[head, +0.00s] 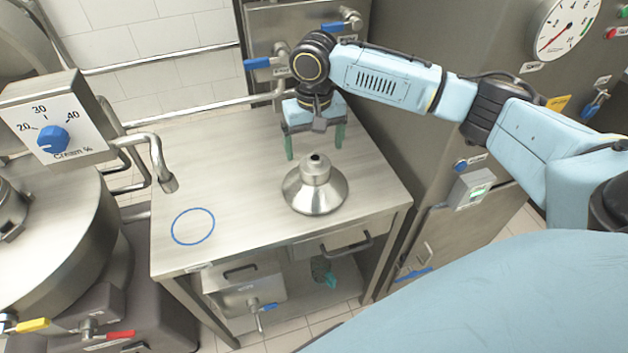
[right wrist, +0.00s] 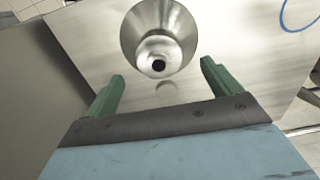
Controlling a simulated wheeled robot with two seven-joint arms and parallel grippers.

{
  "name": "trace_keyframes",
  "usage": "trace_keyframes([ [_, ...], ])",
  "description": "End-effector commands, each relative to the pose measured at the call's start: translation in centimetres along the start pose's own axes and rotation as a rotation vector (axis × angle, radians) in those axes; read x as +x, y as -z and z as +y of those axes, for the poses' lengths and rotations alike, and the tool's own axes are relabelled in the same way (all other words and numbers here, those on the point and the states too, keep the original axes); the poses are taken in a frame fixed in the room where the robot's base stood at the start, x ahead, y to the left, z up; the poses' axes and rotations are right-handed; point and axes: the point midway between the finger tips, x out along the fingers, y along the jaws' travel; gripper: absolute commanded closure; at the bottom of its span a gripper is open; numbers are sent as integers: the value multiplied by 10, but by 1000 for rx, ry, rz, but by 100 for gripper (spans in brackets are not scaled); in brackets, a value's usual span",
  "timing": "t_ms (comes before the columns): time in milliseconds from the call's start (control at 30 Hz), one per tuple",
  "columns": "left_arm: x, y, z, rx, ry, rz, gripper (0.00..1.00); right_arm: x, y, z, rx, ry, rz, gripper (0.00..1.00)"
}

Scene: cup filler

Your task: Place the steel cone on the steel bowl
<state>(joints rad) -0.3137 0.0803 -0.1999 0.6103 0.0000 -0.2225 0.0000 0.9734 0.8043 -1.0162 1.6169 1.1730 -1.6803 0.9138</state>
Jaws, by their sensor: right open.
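The steel cone (head: 317,194) stands on the steel table, wide end down, with its narrow open neck on top. It also shows in the right wrist view (right wrist: 181,22), beyond the fingertips. I see no separate steel bowl; whether one is under the cone, I cannot tell. My right gripper (head: 315,146) is open and empty, with its green fingers pointing down behind the cone. In the right wrist view the gripper (right wrist: 162,75) has the cone's neck ahead of the gap between its fingers, not touching it. My left gripper is not in view.
The machine with the Cream % dial (head: 54,139) stands left. A grey cabinet (head: 420,150) borders the right. The table between ring and cone is clear.

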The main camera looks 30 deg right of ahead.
Motion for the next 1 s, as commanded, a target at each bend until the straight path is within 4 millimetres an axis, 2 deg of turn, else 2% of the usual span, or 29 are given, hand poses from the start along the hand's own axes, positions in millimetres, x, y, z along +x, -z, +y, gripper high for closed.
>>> trace_keyframes([
  [33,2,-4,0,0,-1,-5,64,9,0,0,0,-2,-2,10],
  [167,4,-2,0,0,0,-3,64,20,0,0,-1,-1,0,10],
  [267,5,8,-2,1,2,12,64,26,0,0,-2,-1,0,10],
  [433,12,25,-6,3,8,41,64,51,-2,3,-1,-3,-1,10],
  [600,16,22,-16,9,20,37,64,71,-2,3,-2,-1,0,10],
  [867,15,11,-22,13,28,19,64,74,-2,3,-2,0,1,10],
  [900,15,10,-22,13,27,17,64,74,-2,3,-2,0,1,12],
  [1000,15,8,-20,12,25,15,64,73,-2,3,-2,0,1,25],
])
